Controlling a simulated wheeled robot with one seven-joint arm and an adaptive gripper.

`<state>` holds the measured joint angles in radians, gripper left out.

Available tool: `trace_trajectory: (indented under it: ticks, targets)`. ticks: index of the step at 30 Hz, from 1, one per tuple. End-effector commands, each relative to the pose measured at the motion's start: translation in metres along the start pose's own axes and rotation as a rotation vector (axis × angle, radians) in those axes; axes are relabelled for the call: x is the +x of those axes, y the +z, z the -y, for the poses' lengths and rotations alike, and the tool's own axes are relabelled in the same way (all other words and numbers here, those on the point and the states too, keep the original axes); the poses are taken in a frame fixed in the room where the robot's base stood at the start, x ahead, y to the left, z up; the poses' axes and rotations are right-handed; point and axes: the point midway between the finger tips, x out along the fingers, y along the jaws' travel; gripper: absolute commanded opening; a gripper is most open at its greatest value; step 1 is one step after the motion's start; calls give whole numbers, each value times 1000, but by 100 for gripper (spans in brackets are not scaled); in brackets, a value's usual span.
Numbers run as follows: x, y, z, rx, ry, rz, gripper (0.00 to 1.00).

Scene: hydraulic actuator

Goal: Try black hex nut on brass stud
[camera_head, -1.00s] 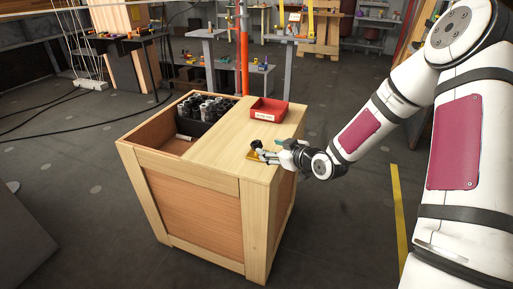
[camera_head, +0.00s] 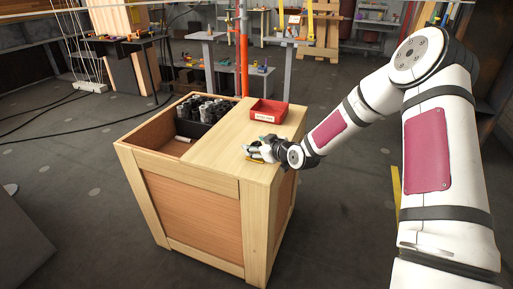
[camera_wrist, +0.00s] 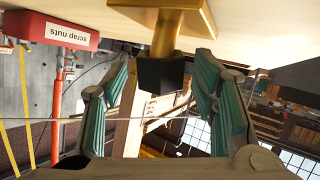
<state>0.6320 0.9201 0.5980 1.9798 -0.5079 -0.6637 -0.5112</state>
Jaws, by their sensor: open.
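In the wrist view, where the scene appears upside down, a brass stud (camera_wrist: 166,38) stands out from a square brass base plate (camera_wrist: 188,14). A black hex nut (camera_wrist: 161,73) sits at the stud's free end. How far it is threaded on I cannot tell. My gripper (camera_wrist: 160,85) is open and empty, with one teal-padded finger on each side of the nut and gaps between. In the head view my gripper (camera_head: 256,150) covers most of the stud and nut at the right side of the wooden top.
A red bin labelled "scrap nuts" (camera_head: 268,110) stands behind my gripper; it also shows in the wrist view (camera_wrist: 52,30). A black crate with several dark and grey cylinders (camera_head: 205,108) sits in the cart's left recess. The wooden top (camera_head: 215,150) left of my gripper is clear.

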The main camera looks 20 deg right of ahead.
Motion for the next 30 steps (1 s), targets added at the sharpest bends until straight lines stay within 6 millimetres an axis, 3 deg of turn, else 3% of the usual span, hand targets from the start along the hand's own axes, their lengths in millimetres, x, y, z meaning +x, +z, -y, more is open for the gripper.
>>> trace_trajectory:
  ticks: [2, 6, 9, 20, 30]
  targets:
    - [0, 0, 0, 0, 0, 0, 49]
    - [0, 0, 0, 0, 0, 0, 17]
    - [0, 0, 0, 0, 0, 0, 0]
    - [-2, -3, -1, 0, 0, -1, 0]
    - [-19, -32, -6, -1, -1, 2, 0]
